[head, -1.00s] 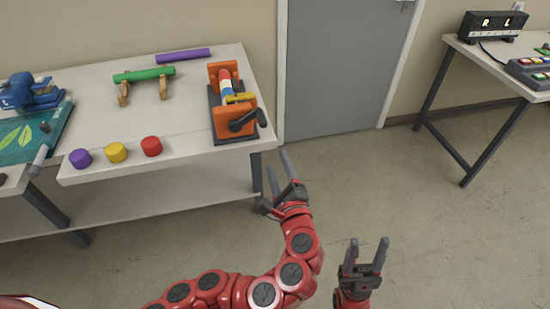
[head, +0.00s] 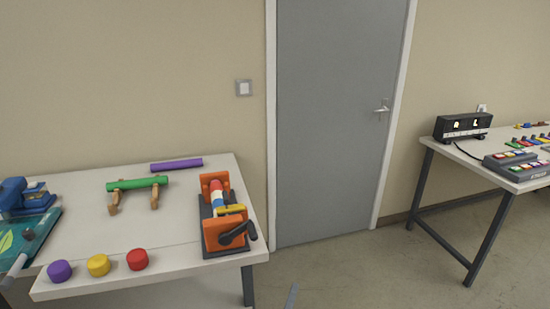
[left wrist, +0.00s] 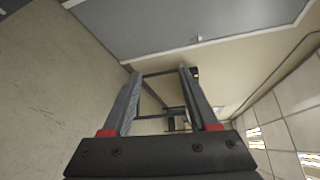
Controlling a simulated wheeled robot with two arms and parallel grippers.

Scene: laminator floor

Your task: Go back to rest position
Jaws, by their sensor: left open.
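My left gripper (left wrist: 160,72) is open and empty in the left wrist view, with its two dark fingers apart. The rest of the left arm is out of the head view. My right gripper is not in view.
The left table (head: 150,230) holds an orange clamp device (head: 226,235), a green roll (head: 137,184), a purple roll (head: 177,164) and coloured knobs. A grey door (head: 335,120) stands behind. The right table (head: 470,158) bears a black box (head: 462,126). The floor between is clear.

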